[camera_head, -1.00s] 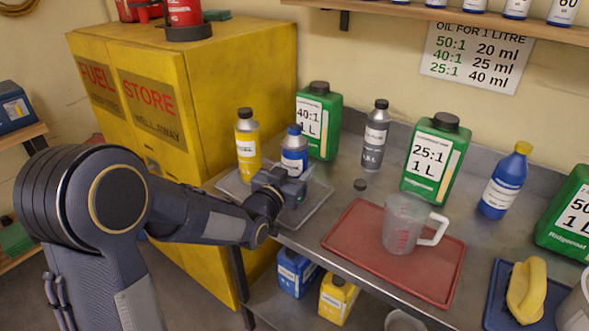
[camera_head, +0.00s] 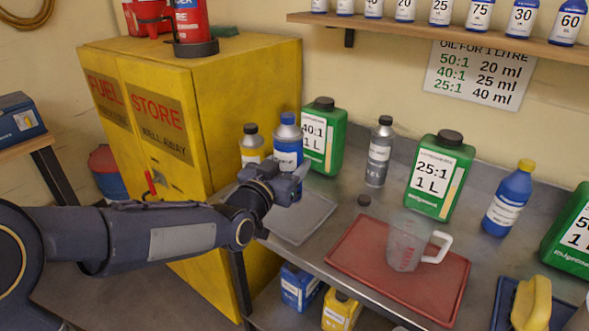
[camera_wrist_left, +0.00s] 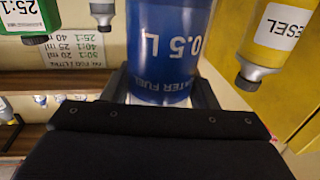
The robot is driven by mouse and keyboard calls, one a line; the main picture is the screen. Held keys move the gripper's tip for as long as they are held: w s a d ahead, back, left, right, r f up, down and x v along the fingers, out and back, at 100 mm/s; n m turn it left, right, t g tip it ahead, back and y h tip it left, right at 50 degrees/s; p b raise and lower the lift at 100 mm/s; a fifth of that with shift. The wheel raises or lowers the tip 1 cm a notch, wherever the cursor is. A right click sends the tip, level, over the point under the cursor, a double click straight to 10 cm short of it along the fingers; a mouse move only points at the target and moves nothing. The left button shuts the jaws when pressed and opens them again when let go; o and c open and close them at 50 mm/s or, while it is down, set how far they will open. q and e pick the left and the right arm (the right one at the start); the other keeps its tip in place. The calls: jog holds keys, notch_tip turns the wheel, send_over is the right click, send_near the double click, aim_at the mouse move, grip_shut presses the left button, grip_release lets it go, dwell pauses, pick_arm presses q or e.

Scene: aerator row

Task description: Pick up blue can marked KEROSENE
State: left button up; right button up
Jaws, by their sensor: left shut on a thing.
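My right gripper is not in view.
A yellow diesel bottle (camera_head: 252,150) stands close left of the can, and a green 40:1 jug (camera_head: 322,140) close behind. A grey bottle (camera_head: 379,155), a green 25:1 jug (camera_head: 438,180) and a measuring jug (camera_head: 405,248) on a red mat (camera_head: 445,285) are right.

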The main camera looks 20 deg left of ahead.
pick_arm(q)
jog(key=s+a+r+p, duration=0.1)
jog(key=s+a+r, duration=0.1)
jog(key=s+r, duration=0.3)
jog(key=shift+s+a, duration=0.4)
jog(key=shift+s, duration=1.7)
